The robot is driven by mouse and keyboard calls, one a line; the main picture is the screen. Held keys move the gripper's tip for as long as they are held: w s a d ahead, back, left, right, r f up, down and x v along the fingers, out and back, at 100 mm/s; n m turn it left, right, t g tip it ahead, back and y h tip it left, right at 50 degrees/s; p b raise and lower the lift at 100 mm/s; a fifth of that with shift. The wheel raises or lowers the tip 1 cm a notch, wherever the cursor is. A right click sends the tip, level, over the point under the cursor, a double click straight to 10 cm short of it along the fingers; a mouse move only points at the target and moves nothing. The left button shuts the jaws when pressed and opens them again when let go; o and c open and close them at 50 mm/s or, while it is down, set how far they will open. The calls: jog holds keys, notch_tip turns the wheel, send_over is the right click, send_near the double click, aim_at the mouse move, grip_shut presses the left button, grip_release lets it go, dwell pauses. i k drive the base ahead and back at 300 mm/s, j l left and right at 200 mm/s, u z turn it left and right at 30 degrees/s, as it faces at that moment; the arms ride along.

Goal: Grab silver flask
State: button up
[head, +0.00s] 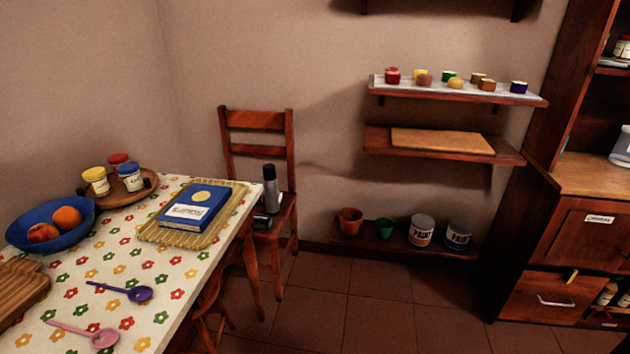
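A silver flask (271,192) with a black cap stands upright in the head view, on the seat of a wooden chair (257,120) behind the table's right end. A small dark object (262,221) sits beside its base. The flask's lower part is partly in shadow. My gripper is not in view.
A table (170,262) with a flowered cloth fills the left, holding a blue book (196,205) on a woven mat, a blue fruit bowl (50,224), jars and spoons. Wall shelves (440,143) and a cabinet (565,230) stand right. The tiled floor (370,300) between is clear.

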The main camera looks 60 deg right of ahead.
aim_at(270, 176)
jog(key=z, duration=1.15)
jog(key=i+j, duration=0.15)
jog(key=i, duration=0.35)
jog(key=i+j+z, duration=0.1)
jog(key=i, duration=0.4)
jog(key=i+j, duration=0.25)
jog(key=i, duration=0.2)
jog(key=l+z, duration=0.05)
